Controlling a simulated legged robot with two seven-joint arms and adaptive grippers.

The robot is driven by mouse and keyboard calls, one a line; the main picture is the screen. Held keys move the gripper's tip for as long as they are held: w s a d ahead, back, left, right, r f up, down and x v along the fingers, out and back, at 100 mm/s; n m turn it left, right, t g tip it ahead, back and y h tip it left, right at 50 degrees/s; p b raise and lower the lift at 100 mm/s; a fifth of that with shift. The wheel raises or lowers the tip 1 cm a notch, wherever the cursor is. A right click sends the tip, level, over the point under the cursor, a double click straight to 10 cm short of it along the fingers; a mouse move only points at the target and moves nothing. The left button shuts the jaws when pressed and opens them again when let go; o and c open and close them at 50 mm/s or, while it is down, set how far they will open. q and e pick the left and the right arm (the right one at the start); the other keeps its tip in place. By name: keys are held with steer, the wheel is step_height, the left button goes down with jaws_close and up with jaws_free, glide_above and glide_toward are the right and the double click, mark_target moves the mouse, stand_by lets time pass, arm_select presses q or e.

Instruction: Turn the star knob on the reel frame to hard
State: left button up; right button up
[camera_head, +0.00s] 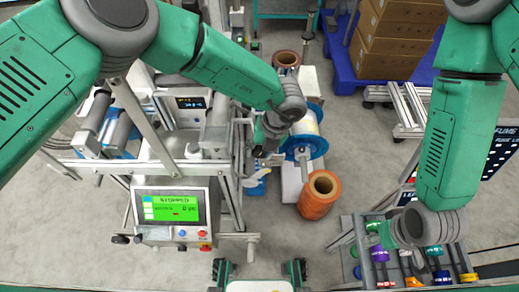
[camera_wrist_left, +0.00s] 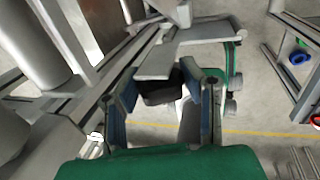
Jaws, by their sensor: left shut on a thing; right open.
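My left gripper (camera_head: 266,138) is at the right side of the reel frame (camera_head: 215,140), beside the blue-flanged reel. In the left wrist view its two fingers (camera_wrist_left: 160,112) are closed around a dark knob (camera_wrist_left: 162,88), which sits under a grey bracket of the frame. The knob's star shape and any hard or soft marking cannot be made out. In the head view the knob is hidden by the gripper. My right gripper (camera_head: 387,236) is far to the right, over the rack of coloured items, open and away from the frame; its fingers are hard to make out.
A blue-flanged reel (camera_head: 304,140) and an orange-brown roll (camera_head: 320,194) stand right of the frame. A green display panel (camera_head: 171,208) is on the frame's near side. A rack (camera_head: 350,240) with coloured items is at lower right. Boxes (camera_head: 398,38) stand at the back.

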arm_select(q)
steer(key=shift+s+d+y, duration=0.1)
steer(key=shift+d+y, duration=0.05)
steer(key=shift+y, duration=0.15)
stand_by(0.9)
steer(key=o, duration=1.2)
steer(key=shift+r, duration=0.1)
steer(key=shift+d+r, duration=0.15)
steer(key=shift+r, duration=0.2)
steer(key=v, duration=1.1)
steer(key=shift+d, duration=0.15)
